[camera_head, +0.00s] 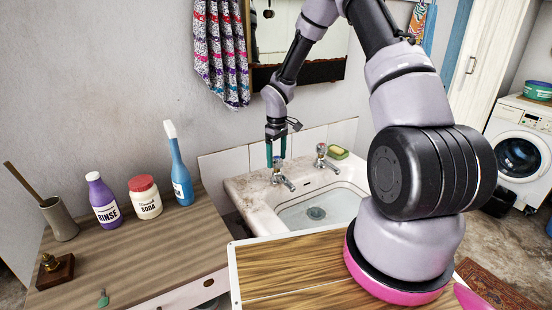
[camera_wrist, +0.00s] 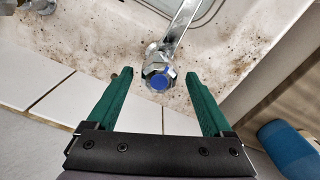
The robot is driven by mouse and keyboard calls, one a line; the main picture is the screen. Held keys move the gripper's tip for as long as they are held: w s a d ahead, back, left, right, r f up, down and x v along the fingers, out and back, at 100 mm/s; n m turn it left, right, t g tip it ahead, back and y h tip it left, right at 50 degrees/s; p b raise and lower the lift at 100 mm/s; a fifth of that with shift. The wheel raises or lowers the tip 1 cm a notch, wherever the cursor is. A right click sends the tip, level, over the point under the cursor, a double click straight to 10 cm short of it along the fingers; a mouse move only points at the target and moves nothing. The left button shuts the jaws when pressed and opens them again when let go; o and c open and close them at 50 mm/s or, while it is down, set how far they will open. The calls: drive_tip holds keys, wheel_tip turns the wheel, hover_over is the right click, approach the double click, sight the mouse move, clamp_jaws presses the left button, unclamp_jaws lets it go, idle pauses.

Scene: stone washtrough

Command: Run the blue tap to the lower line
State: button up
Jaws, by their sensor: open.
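The blue tap (camera_head: 281,178) is the left one of two chrome taps on the stone washtrough (camera_head: 252,194). Its cross handle (camera_wrist: 158,77) has a blue cap and shows in the wrist view, with the spout running away toward the basin. My gripper (camera_head: 276,152) points down above this tap. In the wrist view its two green fingers (camera_wrist: 159,88) are open, one on either side of the handle, with gaps showing on both sides. The basin (camera_head: 322,208) shows a drain at its bottom and no water that I can make out. I cannot make out a line in it.
The second tap (camera_head: 322,152) stands to the right, near a soap (camera_head: 338,152). A wooden counter (camera_head: 150,255) at left holds a purple bottle (camera_head: 103,204), a red-lidded jar (camera_head: 146,198) and a blue bottle (camera_head: 180,174). White tiles (camera_head: 225,168) back the trough closely.

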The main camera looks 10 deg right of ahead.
sight(276, 158)
drive_tip(key=shift+f, duration=0.2)
drive_tip(key=shift+c, duration=0.3)
clamp_jaws()
drive_tip(key=shift+n, duration=1.6)
drive_tip(key=shift+o, duration=0.3)
unclamp_jaws()
drive_tip(key=shift+r, duration=0.15)
wheel_tip(276, 158, up, 11)
